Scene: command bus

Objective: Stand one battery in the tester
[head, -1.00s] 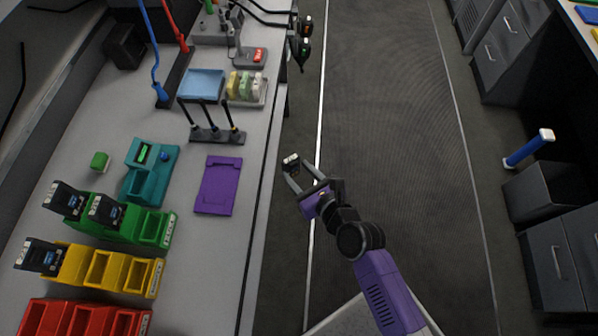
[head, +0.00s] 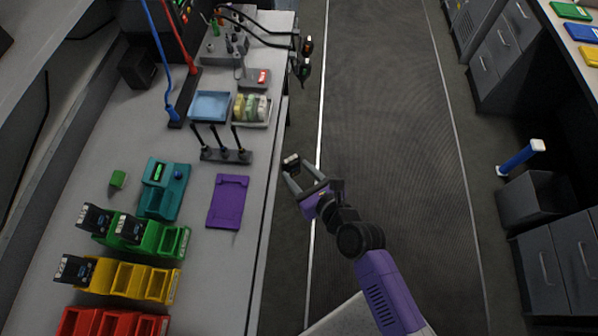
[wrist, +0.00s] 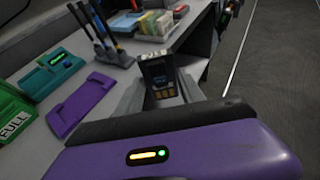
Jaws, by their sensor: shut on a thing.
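My gripper (head: 297,172) is shut on a dark battery (head: 291,162). It holds the battery over the aisle floor, to the right of the bench edge. Other dark batteries stand in the green bin rack (head: 172,240) and the yellow bin rack (head: 130,280).
A purple tray (head: 228,202) lies between the tester and the bench edge. A rack of upright black tools (head: 226,155) stands behind it. Red bins (head: 105,322) are at the near left. The aisle floor is clear.

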